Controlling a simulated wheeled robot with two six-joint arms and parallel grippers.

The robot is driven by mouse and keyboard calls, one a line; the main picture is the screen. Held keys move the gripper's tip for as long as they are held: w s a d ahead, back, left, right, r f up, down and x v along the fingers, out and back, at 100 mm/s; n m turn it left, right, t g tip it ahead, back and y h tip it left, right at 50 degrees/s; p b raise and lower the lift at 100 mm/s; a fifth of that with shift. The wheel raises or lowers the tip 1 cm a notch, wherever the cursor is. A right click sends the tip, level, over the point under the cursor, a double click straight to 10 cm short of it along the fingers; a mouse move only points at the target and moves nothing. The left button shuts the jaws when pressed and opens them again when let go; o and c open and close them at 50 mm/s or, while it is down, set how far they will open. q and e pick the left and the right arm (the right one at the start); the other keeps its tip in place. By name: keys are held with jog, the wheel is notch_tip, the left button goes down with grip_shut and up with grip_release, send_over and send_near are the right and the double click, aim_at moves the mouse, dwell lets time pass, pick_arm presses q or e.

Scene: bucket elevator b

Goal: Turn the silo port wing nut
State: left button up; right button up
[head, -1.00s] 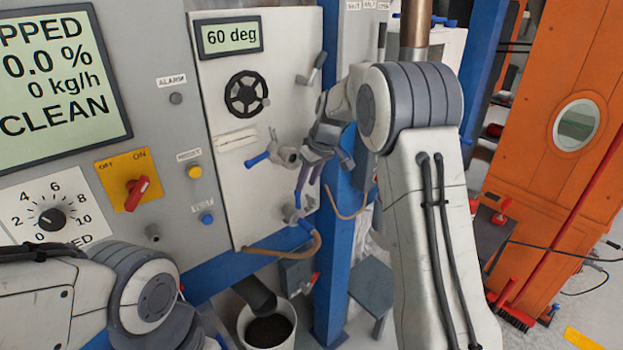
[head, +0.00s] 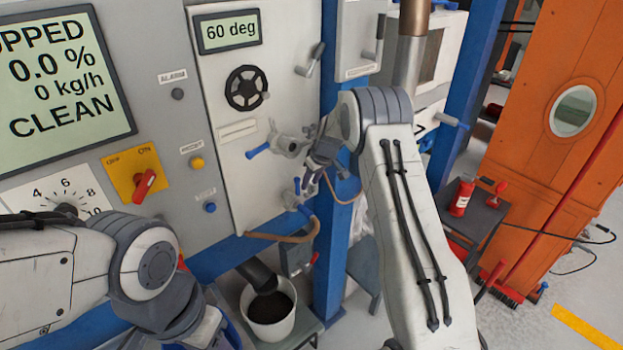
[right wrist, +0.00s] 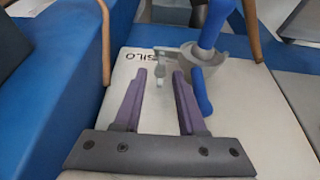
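A grey port fitting with blue handle parts (right wrist: 205,55) sits by the "SILO" lettering (right wrist: 143,57) on a pale panel in the right wrist view. A small light grey piece (right wrist: 161,64), which looks like the wing nut, projects from its side, just beyond my fingertips. My right gripper (right wrist: 160,78) is open, with its purple fingers apart and nothing clearly between them. In the head view my right gripper (head: 309,180) is close to the lower fitting (head: 292,197) on the cabinet, and my wrist partly hides the area. My left arm is at the lower left; its fingers are not visible.
A brown hose (head: 290,235) runs by the lower fitting. A fitting with a blue handle (head: 257,150) and a black handwheel (head: 246,88) are above. A blue post (head: 330,260) stands right of the cabinet. A white bucket (head: 270,318) stands below.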

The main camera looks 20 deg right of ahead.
grip_shut()
jog(key=shift+f+n+b, duration=0.2)
jog(key=shift+n+b, duration=0.1)
jog(key=shift+b, duration=0.35)
jog(key=n+b, duration=0.1)
jog(key=n+y+b, duration=0.1)
jog(key=b, duration=0.1)
jog(key=shift+w+d+n+g+b, duration=0.15)
jog(key=shift+n+g+b, duration=0.15)
jog(key=shift+d+r+n+g+y, duration=0.15)
jog(key=shift+n+g+y, duration=0.3)
jog(key=shift+n, duration=0.95)
jog(key=shift+a+r+n+g+y, duration=0.1)
jog(key=shift+n+g+y, duration=0.3)
jog(key=shift+n, duration=1)
